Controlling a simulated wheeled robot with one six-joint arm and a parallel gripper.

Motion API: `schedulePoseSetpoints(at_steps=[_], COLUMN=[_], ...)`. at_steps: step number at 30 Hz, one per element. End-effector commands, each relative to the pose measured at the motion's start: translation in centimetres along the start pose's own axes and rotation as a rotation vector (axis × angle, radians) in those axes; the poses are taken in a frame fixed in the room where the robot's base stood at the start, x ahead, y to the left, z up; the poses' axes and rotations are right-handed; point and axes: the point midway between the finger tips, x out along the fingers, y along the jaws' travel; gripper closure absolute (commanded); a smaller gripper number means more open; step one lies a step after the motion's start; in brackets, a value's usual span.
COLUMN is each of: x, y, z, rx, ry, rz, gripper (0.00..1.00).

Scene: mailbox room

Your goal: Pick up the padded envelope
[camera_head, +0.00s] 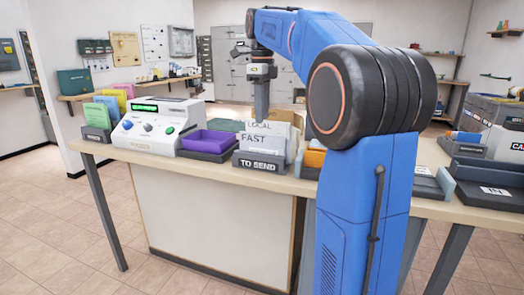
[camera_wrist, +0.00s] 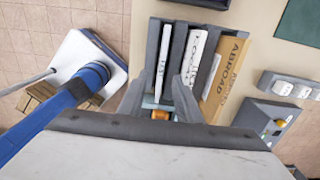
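A brown envelope (camera_wrist: 226,75) marked ABROAD stands on edge in the wrist view, at the right of a grey holder. It may be the padded envelope, but I cannot tell its padding. Part of a brown envelope (camera_head: 280,115) shows in the head view behind white ones. White envelopes (camera_head: 262,140) marked LOCAL and FAST stand in the dark TO SEND holder (camera_head: 262,162). My gripper (camera_head: 262,112) points down above and behind them. In the wrist view its two grey fingers (camera_wrist: 162,88) are apart, with white envelopes seen between them. It looks empty.
A white machine (camera_head: 157,127) with knobs and a purple tray (camera_head: 208,141) stand left on the counter (camera_head: 215,172). Colored folders (camera_head: 108,108) are farther left. Grey trays and a box (camera_head: 498,120) stand at the right. My arm hides the counter's middle right.

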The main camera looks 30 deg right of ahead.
Motion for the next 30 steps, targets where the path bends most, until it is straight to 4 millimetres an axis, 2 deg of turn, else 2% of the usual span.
schedulePoseSetpoints(at_steps=[3, 11, 19, 24, 29, 30], x=[1.4, 2.9, 6.4, 7.2, 7.2, 7.2], y=[0.0, -0.1, -0.3, -0.3, -0.3, -0.3], z=[0.0, 0.1, 0.1, 0.2, 0.2, 0.2], rx=[0.000, 0.000, 0.000, -0.001, -0.001, -0.001], ry=[0.001, 0.001, 0.001, 0.000, 0.000, 0.000], rz=[0.001, 0.001, 0.002, 0.000, 0.000, 0.000], gripper=[0.69, 0.69, 0.69, 0.69, 0.69, 0.71])
